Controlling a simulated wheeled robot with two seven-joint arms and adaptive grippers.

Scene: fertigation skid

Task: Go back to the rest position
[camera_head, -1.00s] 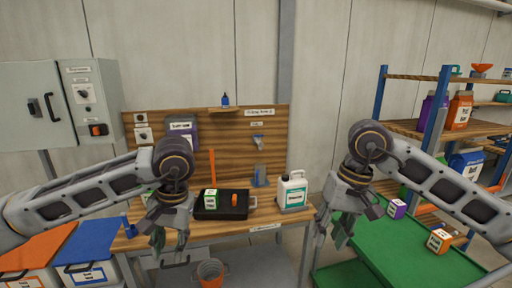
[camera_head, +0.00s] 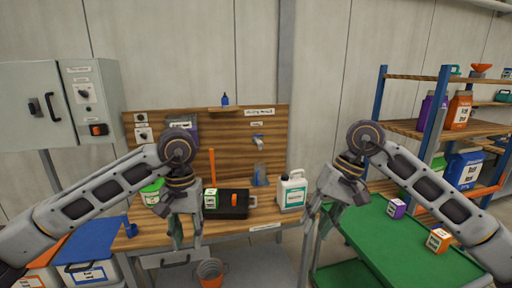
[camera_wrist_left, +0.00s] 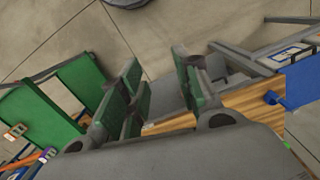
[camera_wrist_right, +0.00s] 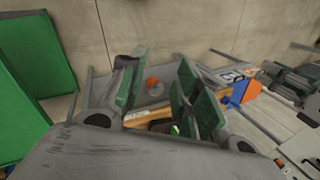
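My left gripper (camera_head: 184,236) hangs in front of the wooden workbench (camera_head: 150,238), fingers down. In the left wrist view its green-padded fingers (camera_wrist_left: 158,88) stand apart with nothing between them. My right gripper (camera_head: 316,228) hangs between the bench and the green cart (camera_head: 385,240). In the right wrist view its fingers (camera_wrist_right: 158,90) are also apart and empty. Both arms are bent, with the wrists raised in front of me.
The bench holds a black case (camera_head: 238,211), a white jug (camera_head: 291,192) and a green-labelled box (camera_head: 210,199). An orange bucket (camera_head: 210,274) stands below. Purple (camera_head: 397,209) and orange (camera_head: 438,241) boxes sit on the cart. A shelf rack (camera_head: 400,128) stands right.

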